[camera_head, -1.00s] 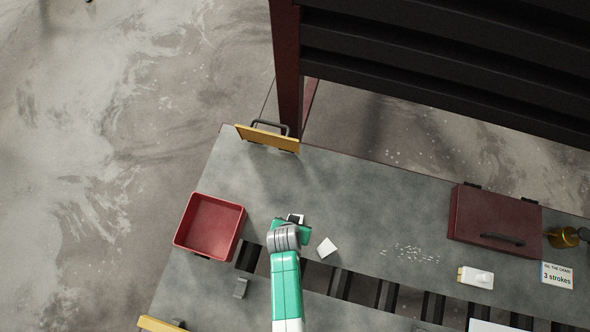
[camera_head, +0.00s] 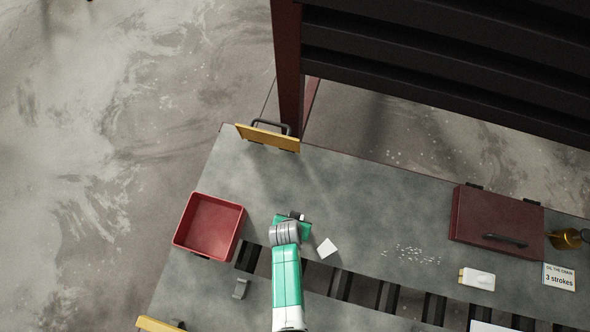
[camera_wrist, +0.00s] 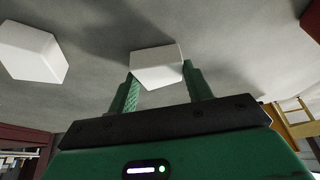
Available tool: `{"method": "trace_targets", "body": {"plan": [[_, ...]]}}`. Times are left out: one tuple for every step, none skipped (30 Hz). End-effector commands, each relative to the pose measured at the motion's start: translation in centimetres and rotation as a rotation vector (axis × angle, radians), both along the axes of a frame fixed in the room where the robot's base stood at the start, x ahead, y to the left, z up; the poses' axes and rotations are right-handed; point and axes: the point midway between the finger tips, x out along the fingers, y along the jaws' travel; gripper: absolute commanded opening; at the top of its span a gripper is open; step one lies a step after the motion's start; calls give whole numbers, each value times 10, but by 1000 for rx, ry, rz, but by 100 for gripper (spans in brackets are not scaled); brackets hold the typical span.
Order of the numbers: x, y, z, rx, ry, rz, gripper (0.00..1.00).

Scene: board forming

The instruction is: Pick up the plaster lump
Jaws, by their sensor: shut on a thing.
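A white plaster lump (camera_wrist: 157,66) sits between the two green fingers of my gripper (camera_wrist: 160,84) in the wrist view, and the fingers are shut on it. In the head view my gripper (camera_head: 297,217) is over the grey table, right of the red tray, and mostly hides the lump; only a small pale bit shows at its far end. A second white lump (camera_head: 327,248) lies on the table just right of my gripper. It also shows at the left of the wrist view (camera_wrist: 32,52), apart from the fingers.
The red tray (camera_head: 208,228) is empty. White crumbs (camera_head: 411,254) lie on the table to the right. Further right are a dark red case (camera_head: 495,222), a white and tan block (camera_head: 477,278) and a sign (camera_head: 558,277). A yellow plate with a handle (camera_head: 268,138) stands at the back edge.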

Motion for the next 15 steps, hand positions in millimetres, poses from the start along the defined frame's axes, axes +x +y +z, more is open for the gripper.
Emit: {"method": "trace_targets", "body": {"plan": [[0, 0, 3, 0, -1, 0, 27], [1, 0, 5, 1, -2, -1, 27], [1, 0, 8, 1, -2, -1, 27], [1, 0, 11, 0, -3, -1, 27], [1, 0, 15, 0, -3, -1, 27], [0, 0, 20, 1, -3, 0, 27], [0, 0, 25, 1, -2, -1, 27], [0, 0, 30, 1, -3, 1, 27], [0, 0, 38, 1, -4, 1, 27], [-9, 1, 35, 0, 1, 1, 27], [-16, 2, 35, 0, 2, 1, 27], [-25, 3, 36, 0, 2, 1, 27], [-31, 3, 37, 1, 2, 0, 27], [-38, 4, 37, 1, 2, 0, 27], [-48, 5, 38, 0, 2, 1, 27]]}}
